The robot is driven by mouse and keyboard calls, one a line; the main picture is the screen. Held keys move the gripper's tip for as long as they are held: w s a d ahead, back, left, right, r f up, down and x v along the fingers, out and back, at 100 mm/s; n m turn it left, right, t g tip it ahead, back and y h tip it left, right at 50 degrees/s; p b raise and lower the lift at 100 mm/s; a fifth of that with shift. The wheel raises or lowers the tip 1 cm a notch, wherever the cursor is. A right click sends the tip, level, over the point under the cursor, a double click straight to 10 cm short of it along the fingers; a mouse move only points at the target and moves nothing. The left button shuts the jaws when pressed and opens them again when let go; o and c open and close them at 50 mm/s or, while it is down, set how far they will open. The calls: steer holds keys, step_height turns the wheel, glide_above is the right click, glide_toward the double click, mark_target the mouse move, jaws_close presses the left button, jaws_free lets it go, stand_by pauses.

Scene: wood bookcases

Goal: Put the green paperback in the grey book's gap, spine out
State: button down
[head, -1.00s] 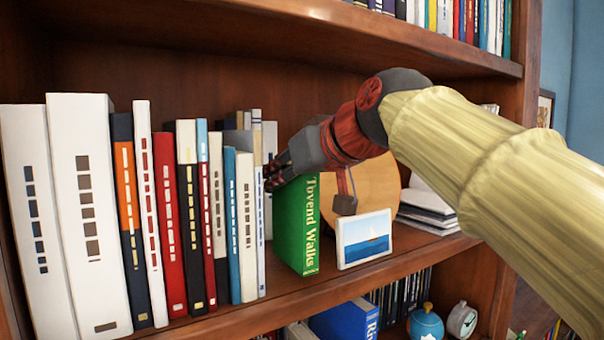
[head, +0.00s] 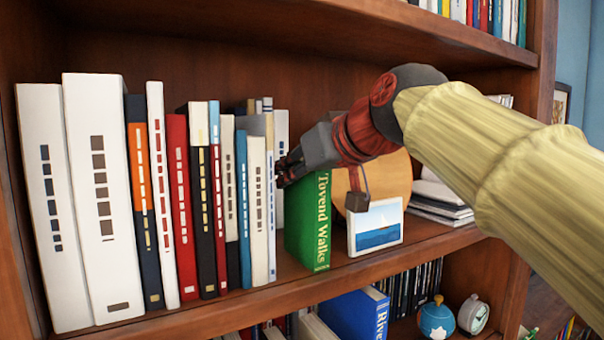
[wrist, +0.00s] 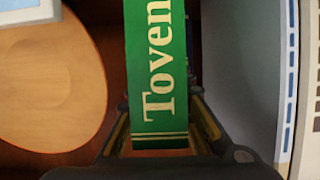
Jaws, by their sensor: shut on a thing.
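In the wrist view the fingers (wrist: 162,125) sit on both sides of the green spine (wrist: 160,70). The book's foot is close to the shelf board; I cannot tell whether it touches. It stands between the book row's right end (head: 271,200) and a small framed boat picture (head: 376,229), with a narrow dark space on its left. No grey book is clearly identifiable, and the space behind the paperback is hidden.
A round wooden disc (head: 385,180) stands behind the picture. A pale book (wrist: 243,70) is close on the right in the wrist view. The shelf above (head: 330,30) limits height.

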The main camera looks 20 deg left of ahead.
steer(key=c, duration=1.5)
jaws_free()
steer(key=shift+f, duration=0.1)
steer(key=v, duration=1.2)
